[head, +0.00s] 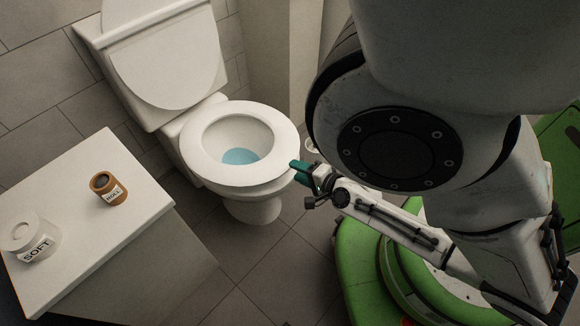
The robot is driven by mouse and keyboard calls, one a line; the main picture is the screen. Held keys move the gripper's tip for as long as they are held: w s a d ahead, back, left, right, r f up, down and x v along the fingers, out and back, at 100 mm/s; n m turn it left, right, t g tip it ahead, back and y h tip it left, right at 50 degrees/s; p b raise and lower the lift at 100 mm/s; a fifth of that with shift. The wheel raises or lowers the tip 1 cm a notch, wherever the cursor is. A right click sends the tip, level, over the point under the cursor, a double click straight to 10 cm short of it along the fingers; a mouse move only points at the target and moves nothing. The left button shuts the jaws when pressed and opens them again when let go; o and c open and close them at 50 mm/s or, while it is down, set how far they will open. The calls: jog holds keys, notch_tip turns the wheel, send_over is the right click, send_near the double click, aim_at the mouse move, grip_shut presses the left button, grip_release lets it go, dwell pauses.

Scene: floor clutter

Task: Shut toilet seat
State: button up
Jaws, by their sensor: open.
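The white toilet (253,207) stands against the wall, left of my arm. Its lid (165,62) is up and leans back against the tank (150,22). The seat ring (262,177) lies flat on the bowl, with blue water (240,156) showing through its opening. My gripper (300,170) has teal fingertips and is open, with nothing seen between them. It is just right of the seat ring's right edge, low beside the bowl and well away from the raised lid. Whether it touches the ring cannot be told. The lid's hinge is only partly visible.
A white cabinet (105,255) stands at the left, bearing a brown jar (106,188) and a white roll labelled SOFT (28,240). A small white round item (312,146) is partly hidden behind my arm. Tiled floor (262,290) is clear in front of the toilet.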

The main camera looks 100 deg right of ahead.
jog(key=shift+v, duration=1.1)
